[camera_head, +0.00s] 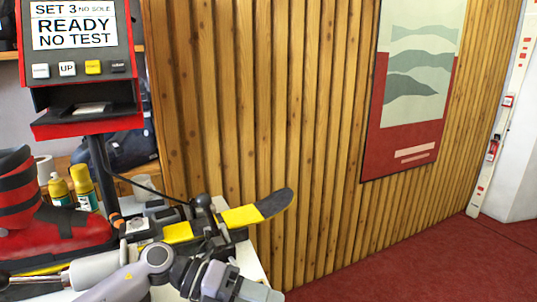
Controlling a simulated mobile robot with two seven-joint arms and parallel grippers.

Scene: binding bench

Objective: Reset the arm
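My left arm (152,260) comes in from the lower left, low in front of the bench. Its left gripper (262,291) is at the bottom edge of the view, pointing right, close to the bench's right end. The fingertips are small and partly cut off, so I cannot tell whether it is open or shut. Nothing is clearly seen in it. My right gripper is not in view.
A yellow and black ski (241,216) with a binding lies on the bench behind my arm. A red ski boot (62,234), yellow-capped bottles (81,182) and a red-black test machine (85,125) stand left. Red carpet (420,262) is open at right.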

